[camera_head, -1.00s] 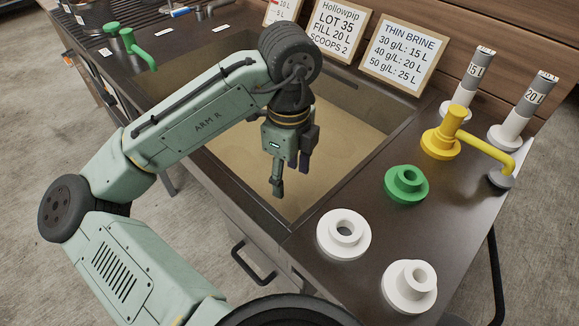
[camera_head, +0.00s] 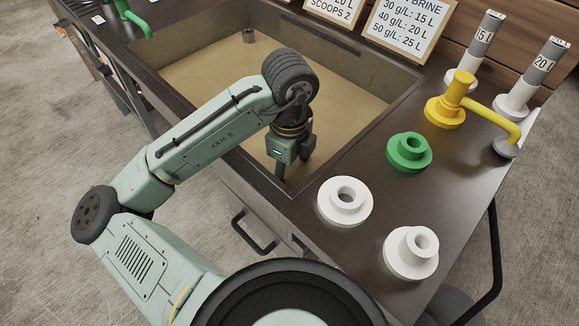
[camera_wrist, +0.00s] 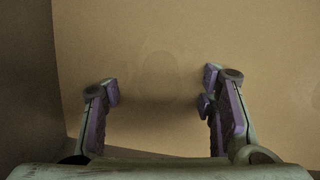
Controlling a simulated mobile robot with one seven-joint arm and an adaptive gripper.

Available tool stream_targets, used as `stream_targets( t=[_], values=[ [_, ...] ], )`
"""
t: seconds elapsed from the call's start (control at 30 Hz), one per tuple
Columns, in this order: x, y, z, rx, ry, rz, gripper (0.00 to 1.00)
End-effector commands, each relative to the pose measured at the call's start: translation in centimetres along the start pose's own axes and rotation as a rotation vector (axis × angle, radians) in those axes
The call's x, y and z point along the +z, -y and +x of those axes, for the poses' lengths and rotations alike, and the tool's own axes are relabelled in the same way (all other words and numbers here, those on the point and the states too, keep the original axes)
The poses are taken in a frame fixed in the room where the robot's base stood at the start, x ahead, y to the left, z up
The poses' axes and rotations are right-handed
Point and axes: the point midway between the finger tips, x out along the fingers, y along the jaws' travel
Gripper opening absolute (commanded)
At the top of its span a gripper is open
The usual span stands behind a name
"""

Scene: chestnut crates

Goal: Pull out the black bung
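On the right counter are two white flanged rings (camera_head: 345,202) (camera_head: 411,253), a green flanged ring (camera_head: 409,152) and a yellow tap (camera_head: 455,100). Two grey-white labelled cylinders (camera_head: 475,50) (camera_head: 533,75) and a sign (camera_head: 410,30) stand behind.

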Motion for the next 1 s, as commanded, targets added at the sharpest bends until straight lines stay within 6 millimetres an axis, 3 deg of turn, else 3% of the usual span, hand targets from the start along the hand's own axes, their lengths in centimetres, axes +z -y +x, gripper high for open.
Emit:
stream_targets(
  t=[0.77, 0.8, 1.0],
  values=[
    [0.02, 0.01, -0.04, 0.000, 0.000, -0.001, 0.00],
    [0.02, 0.01, -0.04, 0.000, 0.000, -0.001, 0.26],
    [0.01, 0.01, -0.04, 0.000, 0.000, -0.001, 0.13]
  ],
)
